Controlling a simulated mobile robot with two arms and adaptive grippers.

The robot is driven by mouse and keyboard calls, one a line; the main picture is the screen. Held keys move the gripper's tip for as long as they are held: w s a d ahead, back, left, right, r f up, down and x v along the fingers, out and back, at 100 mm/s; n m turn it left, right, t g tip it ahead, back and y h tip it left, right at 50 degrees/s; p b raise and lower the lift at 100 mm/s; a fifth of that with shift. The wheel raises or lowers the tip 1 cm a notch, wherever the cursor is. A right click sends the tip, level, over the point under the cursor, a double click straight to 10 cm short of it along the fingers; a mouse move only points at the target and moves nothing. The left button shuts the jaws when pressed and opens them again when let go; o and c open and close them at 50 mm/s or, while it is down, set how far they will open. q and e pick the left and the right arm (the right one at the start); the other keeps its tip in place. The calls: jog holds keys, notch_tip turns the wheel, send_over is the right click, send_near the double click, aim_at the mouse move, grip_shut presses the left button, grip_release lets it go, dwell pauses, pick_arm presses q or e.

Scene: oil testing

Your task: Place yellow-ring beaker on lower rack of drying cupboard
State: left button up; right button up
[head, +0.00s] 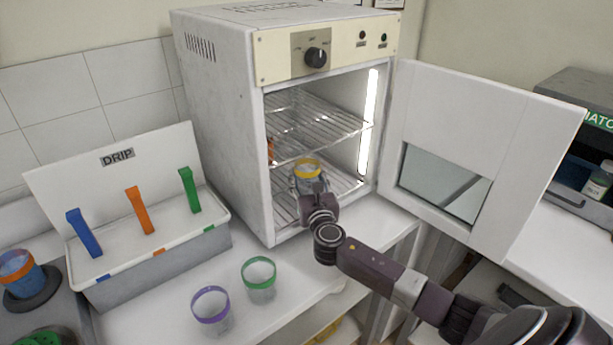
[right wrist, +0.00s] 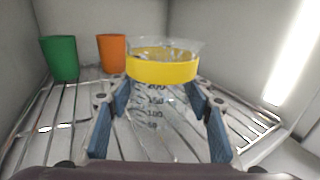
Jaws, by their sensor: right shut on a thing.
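The yellow-ring beaker (head: 307,170) is clear, with a yellow band near its rim, and is inside the open drying cupboard (head: 215,110) at lower-rack level. My right gripper (head: 314,192) reaches in through the front and is shut on it. In the right wrist view the beaker (right wrist: 162,68) stands upright between the blue finger pads (right wrist: 160,108), over the wire lower rack (right wrist: 75,125). I cannot tell whether its base touches the wires. The upper rack (head: 320,125) is above. My left gripper is not in view.
A green cup (right wrist: 60,57) and an orange cup (right wrist: 112,53) stand behind the beaker. The cupboard door (head: 490,120) is open to the right. Purple-ring (head: 211,312) and green-ring (head: 259,280) beakers stand on the counter. A DRIP tray (head: 160,270) is at left.

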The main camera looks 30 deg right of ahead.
dwell(0.3)
jog(key=o, duration=1.2)
jog(key=shift+f, duration=0.1)
jog(key=b+v, duration=0.1)
jog(key=v, duration=1.1)
